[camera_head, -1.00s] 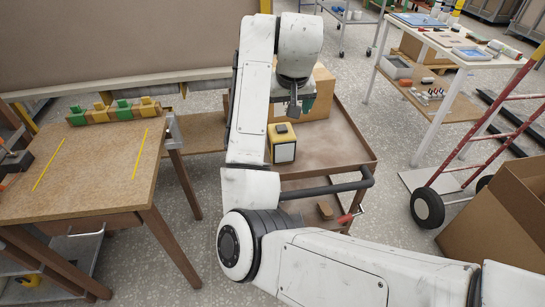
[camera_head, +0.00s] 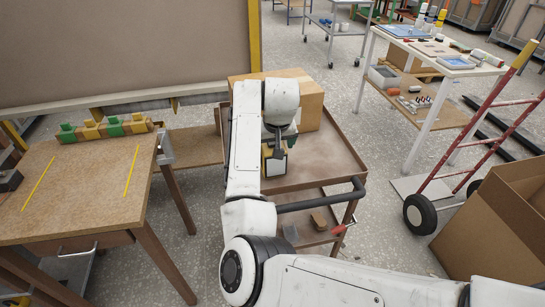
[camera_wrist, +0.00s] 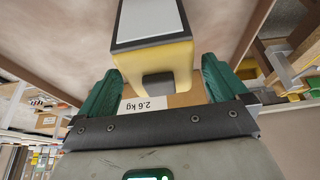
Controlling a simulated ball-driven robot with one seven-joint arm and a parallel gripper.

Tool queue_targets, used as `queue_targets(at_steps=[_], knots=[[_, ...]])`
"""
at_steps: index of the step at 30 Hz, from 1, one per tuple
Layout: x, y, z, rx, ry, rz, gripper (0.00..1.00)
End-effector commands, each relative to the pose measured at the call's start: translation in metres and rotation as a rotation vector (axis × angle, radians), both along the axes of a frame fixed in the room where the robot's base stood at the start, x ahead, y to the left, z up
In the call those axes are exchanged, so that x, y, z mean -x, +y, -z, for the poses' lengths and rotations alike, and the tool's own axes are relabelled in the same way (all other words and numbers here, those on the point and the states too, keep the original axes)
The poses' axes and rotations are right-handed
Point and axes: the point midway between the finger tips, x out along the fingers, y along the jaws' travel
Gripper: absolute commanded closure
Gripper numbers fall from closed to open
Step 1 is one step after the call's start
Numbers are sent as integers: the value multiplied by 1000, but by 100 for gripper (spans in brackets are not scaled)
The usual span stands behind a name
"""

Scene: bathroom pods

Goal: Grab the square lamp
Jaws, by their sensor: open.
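The square lamp (camera_head: 275,165) is a small yellow and black block with a pale square face. It stands on the top tray of the brown cart (camera_head: 320,180), partly hidden behind my arm and gripper in the head view. In the wrist view the lamp (camera_wrist: 155,50) shows its yellow body, grey knob and pale panel, close ahead and roughly between the jaws. My gripper (camera_wrist: 160,82) is open, with green fingers on either side and a gap to the lamp on each side. In the head view my gripper (camera_head: 278,150) hangs over the cart at the lamp.
A cardboard box (camera_head: 311,100) stands behind the lamp on the cart. The cart's dark handle (camera_head: 325,196) is at the front. A wooden table (camera_head: 80,185) is at left, and a red hand truck (camera_head: 480,130) with a large open box (camera_head: 500,215) at right.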

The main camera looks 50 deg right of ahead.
Motion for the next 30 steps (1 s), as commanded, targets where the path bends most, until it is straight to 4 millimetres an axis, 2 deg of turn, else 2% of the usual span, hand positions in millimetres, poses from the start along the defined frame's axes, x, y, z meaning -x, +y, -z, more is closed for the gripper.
queue_targets(at_steps=[5, 30], knots=[[0, 0, 0, 0, 0, 0, 2], [0, 0, -1, 1, -1, 0, 82]])
